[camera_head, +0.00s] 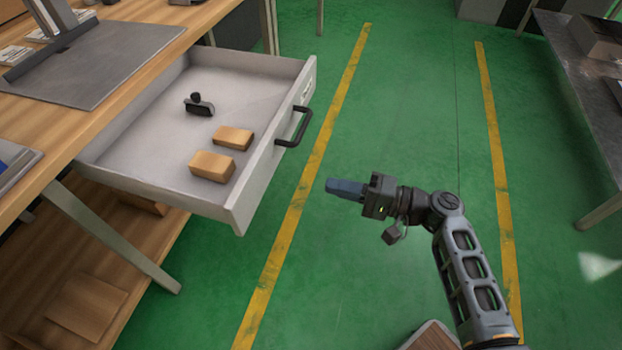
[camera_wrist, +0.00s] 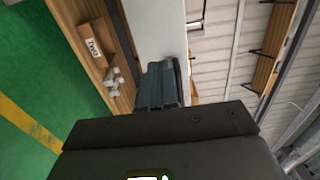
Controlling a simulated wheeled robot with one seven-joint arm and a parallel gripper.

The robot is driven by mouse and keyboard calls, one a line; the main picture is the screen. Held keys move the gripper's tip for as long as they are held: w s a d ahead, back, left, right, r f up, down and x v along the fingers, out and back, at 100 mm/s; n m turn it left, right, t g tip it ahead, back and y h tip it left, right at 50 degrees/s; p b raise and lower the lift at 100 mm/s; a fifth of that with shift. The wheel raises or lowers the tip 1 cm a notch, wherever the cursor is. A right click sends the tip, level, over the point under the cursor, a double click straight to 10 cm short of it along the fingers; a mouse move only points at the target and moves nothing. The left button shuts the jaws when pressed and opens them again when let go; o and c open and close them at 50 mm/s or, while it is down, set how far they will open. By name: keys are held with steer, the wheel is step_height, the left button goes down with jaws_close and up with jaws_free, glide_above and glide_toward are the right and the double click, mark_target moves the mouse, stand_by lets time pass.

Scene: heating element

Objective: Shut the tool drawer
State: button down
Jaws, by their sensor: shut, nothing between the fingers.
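The tool drawer (camera_head: 165,165) is pulled far out from under the wooden workbench, at the left of the head view. Its light grey front panel (camera_head: 265,165) faces right and bears a dark handle (camera_head: 294,127). Two small tan boxes and a dark tool lie inside it. My gripper (camera_head: 330,187) is shut and empty, to the right of the drawer front and apart from it, pointing left. In the wrist view my shut fingers (camera_wrist: 160,90) show in front of a pale surface; I cannot tell whether that is the drawer front.
The workbench (camera_head: 140,75) carries a dark flat plate (camera_head: 110,65). A slanted metal leg (camera_head: 110,235) and a lower shelf (camera_head: 75,270) are below the drawer. Green floor with yellow lines lies open around my arm. A dark metal table (camera_head: 570,90) stands at the right.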

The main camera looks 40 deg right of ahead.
mark_target(144, 146)
steer(key=p+x, duration=0.1)
steer(key=x, duration=1.2)
steer(key=b+x, duration=1.1)
steer(key=x, duration=0.7)
steer(key=b+x, duration=1.2)
steer(key=x, duration=0.6)
steer(key=shift+w+a+f, duration=0.2)
steer(key=shift+w+f, duration=0.05)
steer(key=shift+w+a, duration=0.15)
steer(key=shift+w, duration=0.05)
steer(key=shift+w+a+r+b, duration=0.1)
steer(key=shift+r+b, duration=0.2)
steer(key=shift+r, duration=0.1)
steer(key=shift+a, duration=0.1)
